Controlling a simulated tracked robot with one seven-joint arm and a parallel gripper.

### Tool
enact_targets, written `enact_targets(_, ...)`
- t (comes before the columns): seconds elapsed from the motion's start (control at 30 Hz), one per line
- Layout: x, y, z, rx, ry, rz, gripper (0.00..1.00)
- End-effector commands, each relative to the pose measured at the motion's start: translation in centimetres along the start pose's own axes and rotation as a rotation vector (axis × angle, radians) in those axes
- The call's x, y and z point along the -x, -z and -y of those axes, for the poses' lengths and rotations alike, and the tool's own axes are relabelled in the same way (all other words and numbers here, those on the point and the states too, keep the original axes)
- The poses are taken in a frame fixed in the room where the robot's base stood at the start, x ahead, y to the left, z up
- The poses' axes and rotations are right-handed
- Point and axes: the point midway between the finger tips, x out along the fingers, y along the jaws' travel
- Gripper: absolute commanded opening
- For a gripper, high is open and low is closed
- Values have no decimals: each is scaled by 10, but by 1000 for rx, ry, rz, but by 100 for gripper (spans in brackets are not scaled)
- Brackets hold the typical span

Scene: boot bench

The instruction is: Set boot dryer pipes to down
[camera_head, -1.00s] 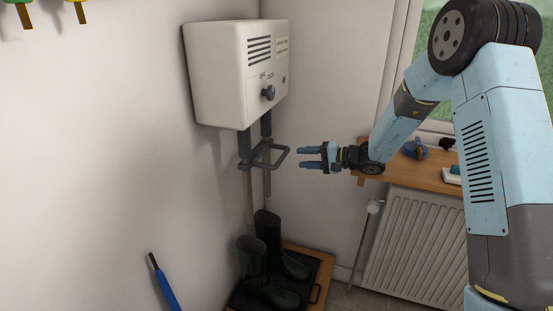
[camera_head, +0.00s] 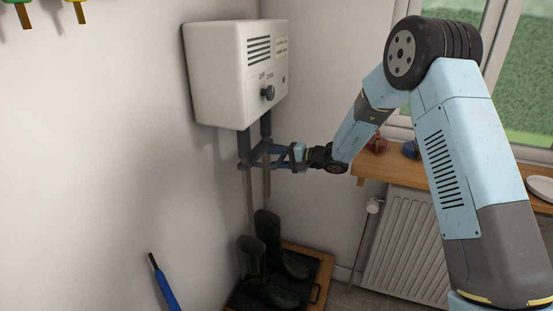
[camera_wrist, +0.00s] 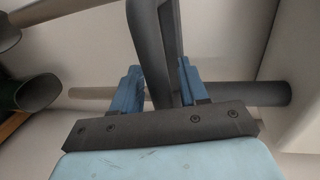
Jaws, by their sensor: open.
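The white boot dryer (camera_head: 222,75) hangs on the wall with a dark knob (camera_head: 268,93) on its front. Its two pipes (camera_head: 248,195) hang below it, dark at the top and paler lower down. A dark bar handle (camera_wrist: 152,50) joins the pipes; in the head view it is partly hidden by my gripper (camera_head: 280,155). In the wrist view my gripper (camera_wrist: 158,88) is open, with one blue finger on each side of the handle. I cannot tell whether either finger touches it.
Dark boots (camera_head: 255,268) stand on a tray on the floor below the pipes. A radiator (camera_head: 405,235) and a wooden sill (camera_head: 395,172) with small items are at the right. A blue-handled tool (camera_head: 165,290) is at the lower left.

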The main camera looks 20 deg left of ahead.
Motion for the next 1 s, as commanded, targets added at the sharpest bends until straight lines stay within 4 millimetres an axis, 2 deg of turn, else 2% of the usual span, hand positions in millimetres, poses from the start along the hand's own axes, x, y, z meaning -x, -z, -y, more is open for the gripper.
enact_targets(0.07, 0, 0, 0, 0, 0, 0, 44)
enact_targets(0.5, 0, 0, 0, 0, 0, 0, 1)
enact_targets(1.0, 2, 2, -3, -1, -1, -3, 0)
